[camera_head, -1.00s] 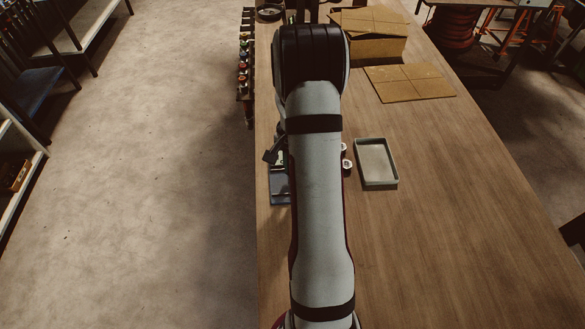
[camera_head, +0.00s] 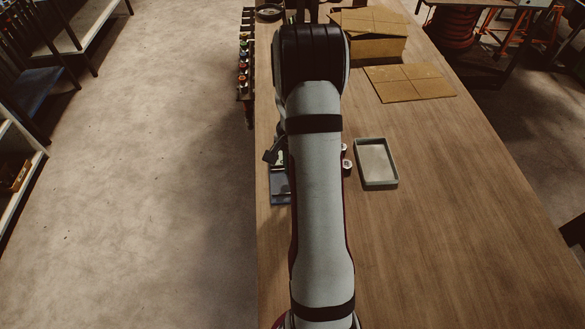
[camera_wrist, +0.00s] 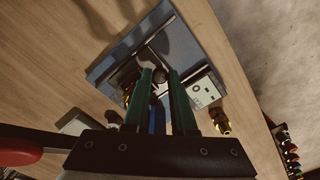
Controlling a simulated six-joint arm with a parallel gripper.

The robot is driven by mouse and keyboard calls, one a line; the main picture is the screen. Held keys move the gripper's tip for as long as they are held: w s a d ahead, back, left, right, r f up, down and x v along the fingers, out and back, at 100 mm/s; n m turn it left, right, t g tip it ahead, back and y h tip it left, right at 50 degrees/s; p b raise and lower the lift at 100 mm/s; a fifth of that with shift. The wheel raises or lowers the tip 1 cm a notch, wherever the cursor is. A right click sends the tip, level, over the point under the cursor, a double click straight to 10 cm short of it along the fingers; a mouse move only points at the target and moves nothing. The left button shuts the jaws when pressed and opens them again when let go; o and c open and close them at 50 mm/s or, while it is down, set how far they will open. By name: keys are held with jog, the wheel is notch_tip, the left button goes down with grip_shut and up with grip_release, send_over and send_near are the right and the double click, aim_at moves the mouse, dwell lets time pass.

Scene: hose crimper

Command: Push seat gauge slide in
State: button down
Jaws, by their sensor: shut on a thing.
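The hose crimper's blue-grey base plate (camera_wrist: 110,72) lies on the wooden bench in the wrist view. Dark rails cross it, with metal parts in the middle. A pale block with dark markings (camera_wrist: 202,90) and a brass fitting (camera_wrist: 222,122) are at its right. I cannot tell for sure whether this knob belongs to the seat gauge slide. In the head view my arm hides most of the crimper; a plate edge (camera_head: 279,186) shows at its left.
A shallow grey tray (camera_head: 376,181) and small white pieces (camera_head: 347,164) are right of my arm. Cardboard (camera_head: 410,84) and a box lie at the back. A rack of small coloured parts (camera_head: 245,60) runs along the bench's left edge. The right bench is clear.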

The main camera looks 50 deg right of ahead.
dwell(0.4)
jog(key=shift+s+d, duration=1.05)
jog(key=shift+s, duration=0.05)
jog(key=c, duration=0.7)
grip_release()
jog(key=shift+c, duration=0.2)
jog(key=shift+w, duration=0.1)
notch_tip(320, 180, up, 16)
jog(key=shift+f, duration=0.1)
